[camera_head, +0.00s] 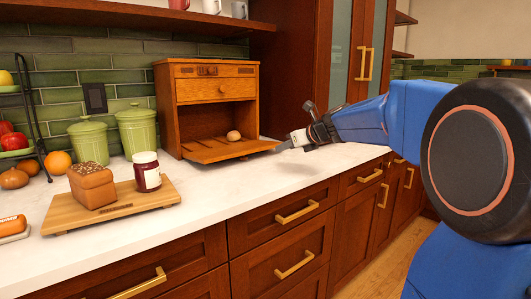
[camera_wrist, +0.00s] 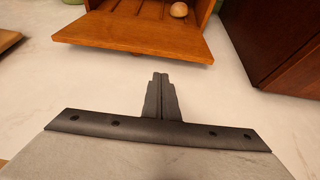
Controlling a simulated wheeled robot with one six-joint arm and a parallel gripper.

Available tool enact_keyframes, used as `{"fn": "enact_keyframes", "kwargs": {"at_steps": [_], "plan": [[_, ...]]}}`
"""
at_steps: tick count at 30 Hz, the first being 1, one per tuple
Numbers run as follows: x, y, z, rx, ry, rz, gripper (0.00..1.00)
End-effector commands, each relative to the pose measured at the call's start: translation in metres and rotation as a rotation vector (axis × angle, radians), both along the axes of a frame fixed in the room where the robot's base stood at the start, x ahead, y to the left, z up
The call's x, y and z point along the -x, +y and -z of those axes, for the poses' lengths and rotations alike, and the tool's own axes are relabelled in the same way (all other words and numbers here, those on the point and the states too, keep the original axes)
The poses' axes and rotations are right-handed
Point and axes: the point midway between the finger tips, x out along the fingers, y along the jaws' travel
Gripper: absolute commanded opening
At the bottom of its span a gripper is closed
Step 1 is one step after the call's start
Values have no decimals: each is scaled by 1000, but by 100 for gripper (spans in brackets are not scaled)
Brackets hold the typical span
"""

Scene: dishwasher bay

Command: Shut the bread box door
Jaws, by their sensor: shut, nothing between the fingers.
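The wooden bread box (camera_head: 207,100) stands on the white counter against the green tile wall. Its door (camera_head: 228,149) is hinged down and lies open, roughly flat, in front of the box. A small brown bun (camera_head: 233,136) sits inside. In the wrist view the open door (camera_wrist: 140,36) fills the top, with the bun (camera_wrist: 179,10) behind it. My gripper (camera_head: 287,145) is at the right of the door, just above the counter. In the wrist view my gripper (camera_wrist: 160,78) is shut and empty, its tips a little short of the door's front edge.
A cutting board (camera_head: 154,205) with a loaf (camera_head: 92,187) and a dark jar (camera_head: 147,172) lies to the left. Green canisters (camera_head: 137,129) stand beside the box. A tall dark cabinet (camera_head: 296,60) rises at the right. The counter in front of the door is clear.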

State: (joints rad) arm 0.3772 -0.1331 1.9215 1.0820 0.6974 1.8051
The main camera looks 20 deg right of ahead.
Motion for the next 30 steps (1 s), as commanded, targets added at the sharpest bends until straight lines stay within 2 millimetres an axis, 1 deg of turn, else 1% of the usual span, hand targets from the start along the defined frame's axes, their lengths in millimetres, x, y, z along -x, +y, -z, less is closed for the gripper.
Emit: {"fn": "enact_keyframes", "kwargs": {"at_steps": [5,12,18,24,30], "plan": [[-13,3,6,-10,1,5,0],[-46,14,25,-9,3,4,0],[-70,22,37,-9,2,5,0],[-83,26,44,-7,1,4,0],[-85,27,45,-7,0,5,0]]}}
